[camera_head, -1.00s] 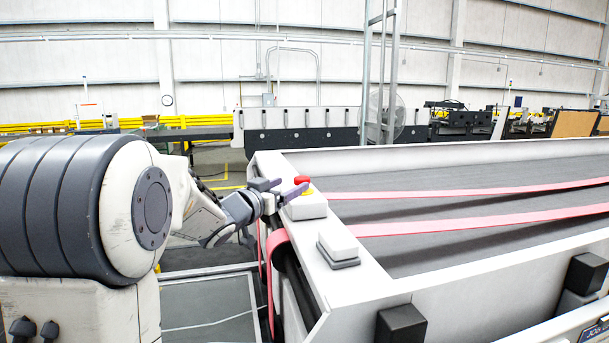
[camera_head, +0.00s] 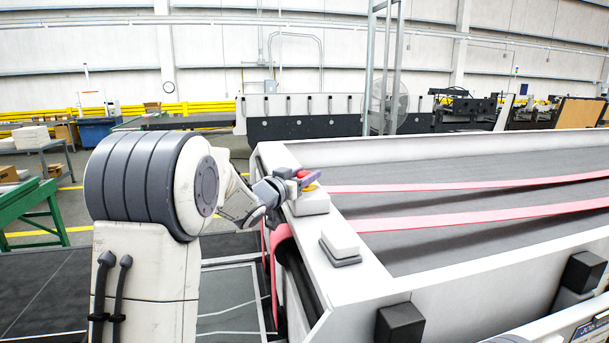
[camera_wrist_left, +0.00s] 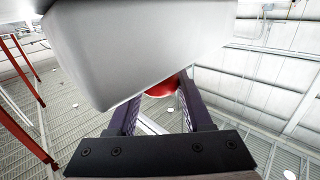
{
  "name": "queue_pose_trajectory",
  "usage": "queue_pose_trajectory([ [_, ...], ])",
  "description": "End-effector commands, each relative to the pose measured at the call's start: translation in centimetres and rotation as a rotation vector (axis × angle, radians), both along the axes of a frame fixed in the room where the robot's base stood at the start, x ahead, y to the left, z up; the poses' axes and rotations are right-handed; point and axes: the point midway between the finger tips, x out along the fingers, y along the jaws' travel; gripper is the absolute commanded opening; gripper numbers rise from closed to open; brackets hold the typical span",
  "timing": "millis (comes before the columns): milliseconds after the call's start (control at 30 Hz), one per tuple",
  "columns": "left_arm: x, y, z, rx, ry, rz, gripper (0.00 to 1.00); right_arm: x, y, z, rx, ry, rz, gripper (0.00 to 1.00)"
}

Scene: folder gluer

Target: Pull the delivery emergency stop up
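The delivery emergency stop is a red button (camera_head: 303,174) with a yellow part below it, on a white box (camera_head: 311,203) at the near-left corner of the machine. My left gripper (camera_head: 299,178) is at the button, with its purple-grey fingers on either side of it. In the left wrist view, the red button (camera_wrist_left: 162,87) shows between the two fingers, and the white box (camera_wrist_left: 140,45) covers part of it and the left fingertip. The fingers stand apart; whether they touch the button is not clear. My right gripper is not in view.
A second white box on a dark base (camera_head: 340,246) sits nearer on the same white rail. Pink belts (camera_head: 430,189) run over the grey bed to the right. A black block (camera_head: 400,322) stands on the near side. A green frame (camera_head: 35,208) stands at far left.

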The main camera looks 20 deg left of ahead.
Motion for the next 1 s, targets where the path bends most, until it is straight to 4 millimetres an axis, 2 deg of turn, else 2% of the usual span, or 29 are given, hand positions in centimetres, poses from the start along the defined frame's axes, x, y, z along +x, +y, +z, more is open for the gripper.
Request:
queue_pose_trajectory([
  [167, 0.0, 0.0, 0.1, 0.0, 0.0, 0.0, 0.0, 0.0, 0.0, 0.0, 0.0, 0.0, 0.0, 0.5],
  [333, 0.0, 0.0, 1.9, 0.001, -0.002, 0.0, 0.0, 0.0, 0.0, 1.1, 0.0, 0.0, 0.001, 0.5],
  [567, 0.0, 0.0, 1.9, 0.001, -0.006, -0.001, 0.0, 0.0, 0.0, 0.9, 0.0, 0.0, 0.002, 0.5],
  [600, 0.0, 0.0, 2.0, 0.001, -0.007, -0.001, 0.54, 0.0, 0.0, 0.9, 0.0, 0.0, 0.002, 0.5],
  [667, 0.0, 0.0, 2.0, 0.0, -0.008, 0.0, 0.77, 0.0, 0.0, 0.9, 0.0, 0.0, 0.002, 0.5],
  [700, 0.0, 0.0, 1.9, 0.001, -0.007, 0.0, 0.8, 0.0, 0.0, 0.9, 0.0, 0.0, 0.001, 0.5],
  [1000, -0.1, 0.0, 1.7, 0.001, -0.002, 0.0, 0.8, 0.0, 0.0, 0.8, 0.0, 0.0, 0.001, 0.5],
])
